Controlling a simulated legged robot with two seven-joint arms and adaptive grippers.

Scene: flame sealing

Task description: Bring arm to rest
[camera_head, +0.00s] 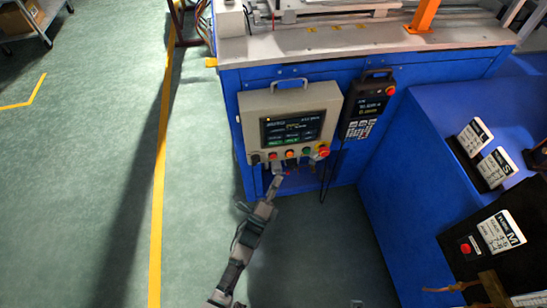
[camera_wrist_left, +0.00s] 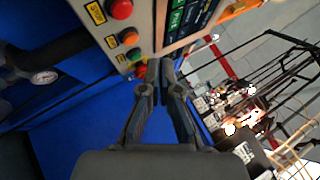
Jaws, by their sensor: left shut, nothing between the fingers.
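My left gripper (camera_head: 276,186) is below the beige control panel (camera_head: 251,102) on the blue machine. Its fingers are together and hold nothing. In the left wrist view the closed fingertips (camera_wrist_left: 162,72) point at the panel's lower edge, near its row of coloured buttons. I cannot tell whether they touch it. The panel has a lit screen (camera_head: 292,129), several buttons and a red emergency knob (camera_head: 323,151) at its lower right. My right gripper is not in view.
A dark handheld pendant (camera_head: 367,105) hangs right of the panel, its cable looping down. A blue cabinet (camera_head: 420,135) with labelled black boxes stands at the right. The green floor (camera_head: 90,150) at the left is open, with a yellow line (camera_head: 158,200).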

